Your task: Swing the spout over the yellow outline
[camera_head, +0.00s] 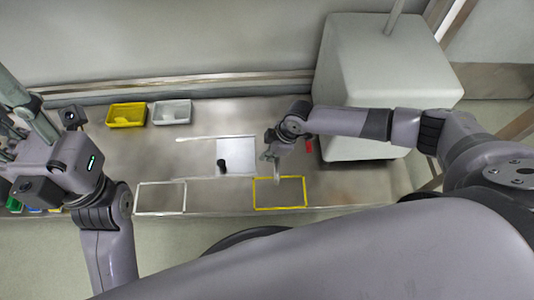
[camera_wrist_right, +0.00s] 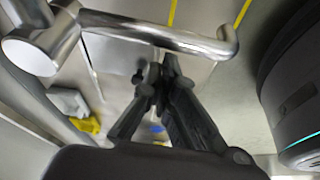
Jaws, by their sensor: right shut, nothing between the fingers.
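The spout (camera_wrist_right: 150,35) is a shiny metal pipe crossing the top of the right wrist view, joined to a thick metal body at the left, with its bent end at the right. Yellow lines (camera_wrist_right: 240,12) also show beyond the pipe in the wrist view. My right gripper (camera_head: 274,150) is shut and empty beside the spout; its dark fingers (camera_wrist_right: 158,75) meet just below the pipe. My left gripper (camera_head: 22,125) is at the left edge, its fingertips unclear.
A white outline (camera_head: 160,213) lies left of the yellow one. A pale plate (camera_head: 240,150) with a black knob (camera_head: 222,165) is between them, farther back. Yellow (camera_head: 126,115) and grey (camera_head: 171,112) bins stand at the back left. A large pale block (camera_head: 375,65) stands at the right.

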